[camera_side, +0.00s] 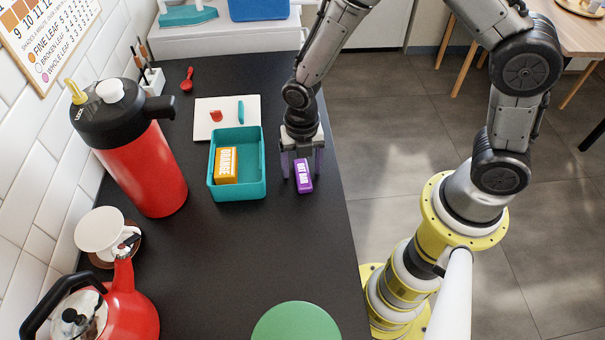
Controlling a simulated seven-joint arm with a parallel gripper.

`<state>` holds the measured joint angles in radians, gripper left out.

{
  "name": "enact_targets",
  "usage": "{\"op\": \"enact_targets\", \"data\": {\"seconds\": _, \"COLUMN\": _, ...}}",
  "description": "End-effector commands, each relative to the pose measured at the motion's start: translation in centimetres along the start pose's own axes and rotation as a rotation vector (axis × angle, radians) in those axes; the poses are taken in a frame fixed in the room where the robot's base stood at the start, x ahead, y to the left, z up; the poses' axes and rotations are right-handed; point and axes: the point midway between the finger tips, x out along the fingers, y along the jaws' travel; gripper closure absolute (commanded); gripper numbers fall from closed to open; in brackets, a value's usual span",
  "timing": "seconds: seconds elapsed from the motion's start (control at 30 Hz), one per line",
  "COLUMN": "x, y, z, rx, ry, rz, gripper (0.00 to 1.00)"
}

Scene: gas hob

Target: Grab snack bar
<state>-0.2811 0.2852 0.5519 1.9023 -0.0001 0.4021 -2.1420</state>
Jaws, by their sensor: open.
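A purple snack bar (303,176) with white lettering lies on the dark counter, right of the teal box. My gripper (302,172) points down over it, with one finger to the left of the bar and one to the right. The jaws are open. Whether either finger touches the bar cannot be told from this view. An orange bar (226,164) with white lettering is inside the open teal box (258,187), toward its left side.
A white board (204,122) with small red and teal items lies behind the box. A red pump flask (147,170) and red kettle (128,305) stand at left. A green round thing (297,322) is at the front. Counter between is clear; its right edge is close to the bar.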

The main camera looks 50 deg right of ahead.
Motion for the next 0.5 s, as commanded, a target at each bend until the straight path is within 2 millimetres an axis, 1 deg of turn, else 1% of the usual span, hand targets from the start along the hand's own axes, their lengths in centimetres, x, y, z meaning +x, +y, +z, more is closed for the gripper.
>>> {"op": "enact_targets", "data": {"seconds": 0.1, "x": -0.04, "y": 0.01, "z": 0.01, "rx": 0.000, "ry": 0.000, "rz": 0.000, "gripper": 0.22}}
{"op": "enact_targets", "data": {"seconds": 0.17, "x": -0.04, "y": 0.01, "z": 0.01, "rx": 0.000, "ry": 0.000, "rz": 0.000, "gripper": 0.33}}
{"op": "enact_targets", "data": {"seconds": 0.2, "x": -0.05, "y": 0.01, "z": 0.01, "rx": 0.000, "ry": 0.000, "rz": 0.000, "gripper": 0.41}}
{"op": "enact_targets", "data": {"seconds": 0.27, "x": -0.06, "y": 0.01, "z": 0.01, "rx": 0.000, "ry": 0.000, "rz": 0.000, "gripper": 0.51}}
{"op": "enact_targets", "data": {"seconds": 0.3, "x": -0.06, "y": 0.01, "z": 0.01, "rx": 0.000, "ry": 0.000, "rz": 0.000, "gripper": 0.58}}
{"op": "enact_targets", "data": {"seconds": 0.47, "x": -0.07, "y": 0.01, "z": 0.01, "rx": 0.000, "ry": 0.000, "rz": 0.000, "gripper": 0.87}}
{"op": "enact_targets", "data": {"seconds": 0.5, "x": -0.07, "y": 0.01, "z": 0.01, "rx": 0.000, "ry": 0.000, "rz": 0.000, "gripper": 0.94}}
